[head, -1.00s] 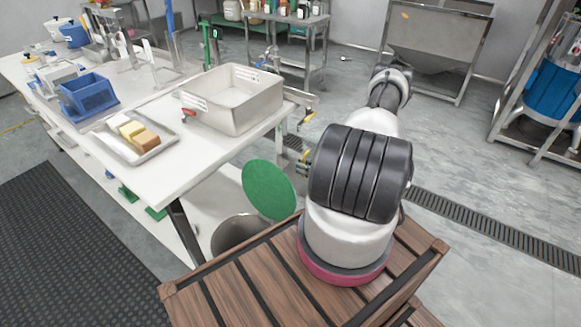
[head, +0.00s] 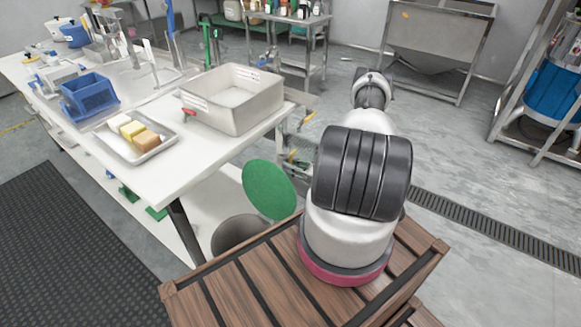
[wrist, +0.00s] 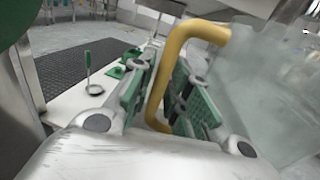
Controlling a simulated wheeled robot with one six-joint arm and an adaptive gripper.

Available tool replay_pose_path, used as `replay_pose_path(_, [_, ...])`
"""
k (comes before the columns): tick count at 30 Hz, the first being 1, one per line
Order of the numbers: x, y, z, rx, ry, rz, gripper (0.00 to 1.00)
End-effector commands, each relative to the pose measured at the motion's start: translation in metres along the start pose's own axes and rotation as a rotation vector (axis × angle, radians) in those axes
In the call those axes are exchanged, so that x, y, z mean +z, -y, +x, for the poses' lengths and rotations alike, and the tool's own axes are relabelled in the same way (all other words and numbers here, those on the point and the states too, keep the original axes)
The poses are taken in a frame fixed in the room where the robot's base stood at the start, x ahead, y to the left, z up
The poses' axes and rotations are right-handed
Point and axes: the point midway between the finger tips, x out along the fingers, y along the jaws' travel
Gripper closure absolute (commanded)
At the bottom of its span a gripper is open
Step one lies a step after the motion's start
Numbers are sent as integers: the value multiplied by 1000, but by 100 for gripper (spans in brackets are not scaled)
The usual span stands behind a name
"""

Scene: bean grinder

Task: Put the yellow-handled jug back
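In the wrist view the yellow handle (wrist: 166,78) of the jug runs between the two green-padded fingers of my gripper (wrist: 167,92). The pads lie close against both sides of the handle, so the gripper looks shut on it. The jug's greyish, see-through body (wrist: 262,85) fills the right side of the wrist view, partly cut off by the frame. In the head view a small yellow piece of the handle (head: 292,155) shows low beside the table end. My arm hides most of the gripper and jug there.
The white table (head: 185,175) carries a steel basin (head: 215,118), a tray (head: 163,148) with coloured blocks and a blue bin (head: 90,100). Its lower shelf (wrist: 75,105) holds a ring on a green-topped stem (wrist: 90,72). A round green lid (head: 269,190) stands near the table end.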

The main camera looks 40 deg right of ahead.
Motion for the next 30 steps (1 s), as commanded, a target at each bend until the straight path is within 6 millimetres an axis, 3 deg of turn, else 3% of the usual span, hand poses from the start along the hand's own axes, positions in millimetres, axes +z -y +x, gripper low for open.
replay_pose_path(14, [3, 1, -6, -2, 0, 0, 68])
replay_pose_path(24, [3, 1, -79, -4, 0, 0, 68])
replay_pose_path(30, [3, 1, -110, -3, 1, -1, 68])
